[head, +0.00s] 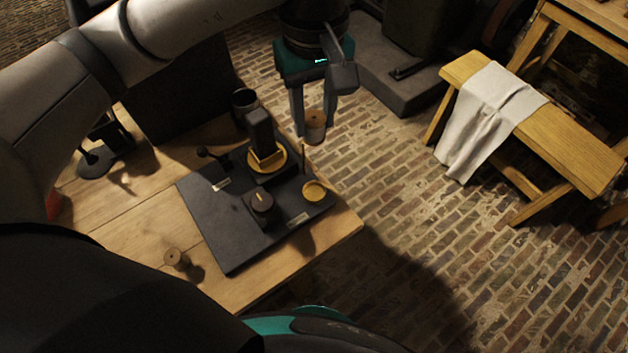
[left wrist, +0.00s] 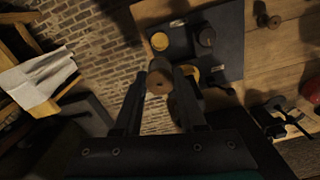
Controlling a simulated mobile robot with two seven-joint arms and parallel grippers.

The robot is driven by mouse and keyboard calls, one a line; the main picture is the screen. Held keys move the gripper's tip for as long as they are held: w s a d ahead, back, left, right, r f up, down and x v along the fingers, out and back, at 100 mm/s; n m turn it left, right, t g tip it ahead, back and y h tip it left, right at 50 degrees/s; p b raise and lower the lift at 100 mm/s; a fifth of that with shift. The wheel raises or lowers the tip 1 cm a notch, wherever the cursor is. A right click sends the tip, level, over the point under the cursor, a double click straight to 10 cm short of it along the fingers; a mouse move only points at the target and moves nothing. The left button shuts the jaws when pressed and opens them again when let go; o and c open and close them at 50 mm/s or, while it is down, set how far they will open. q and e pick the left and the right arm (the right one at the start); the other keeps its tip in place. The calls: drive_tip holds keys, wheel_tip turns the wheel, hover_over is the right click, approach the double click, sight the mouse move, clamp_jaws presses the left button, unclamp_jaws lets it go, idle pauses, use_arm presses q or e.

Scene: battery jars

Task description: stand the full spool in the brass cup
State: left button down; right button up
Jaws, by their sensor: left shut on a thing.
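My left gripper (head: 314,134) is shut on a brown cylindrical spool (head: 315,121), held in the air over the table's far right edge. In the left wrist view the spool (left wrist: 160,79) sits between the fingertips. A small round brass cup (head: 315,191) stands at the right corner of a dark slab (head: 225,230). The cup also shows in the left wrist view (left wrist: 160,41), apart from the spool. The spool is not over the cup in the head view. A second, narrow-waisted spool (head: 177,258) is on the table at the front left. My right gripper is out of view.
On the slab stand a black block in a brass dish (head: 280,165), a dark round knob (head: 262,201), a thin upright rod (head: 303,160) and a small lever (head: 210,153). A dark jar (head: 244,100) is behind. A bench with a cloth (head: 490,110) stands right.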

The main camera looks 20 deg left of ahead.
use_arm(q)
wheel_tip(320, 180, down, 14)
drive_tip(key=shift+f+b, duration=0.15)
drive_tip(key=shift+b, duration=0.75)
drive_tip(key=shift+f+b, duration=0.35)
drive_tip(key=shift+f, duration=1.8)
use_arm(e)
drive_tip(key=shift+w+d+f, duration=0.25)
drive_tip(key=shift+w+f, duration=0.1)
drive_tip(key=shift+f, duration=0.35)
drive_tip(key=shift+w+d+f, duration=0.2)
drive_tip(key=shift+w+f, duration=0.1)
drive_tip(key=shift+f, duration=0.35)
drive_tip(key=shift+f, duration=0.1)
use_arm(q)
drive_tip(key=shift+f, duration=0.2)
drive_tip(key=shift+c, duration=2.4)
unclamp_jaws()
drive_tip(key=shift+r, duration=0.1)
drive_tip(key=shift+r, duration=0.1)
drive_tip(key=shift+r, duration=0.25)
wheel_tip(320, 180, up, 12)
drive_tip(key=p, duration=0.1)
drive_tip(key=shift+f+p, duration=0.2)
drive_tip(key=shift+p, duration=0.15)
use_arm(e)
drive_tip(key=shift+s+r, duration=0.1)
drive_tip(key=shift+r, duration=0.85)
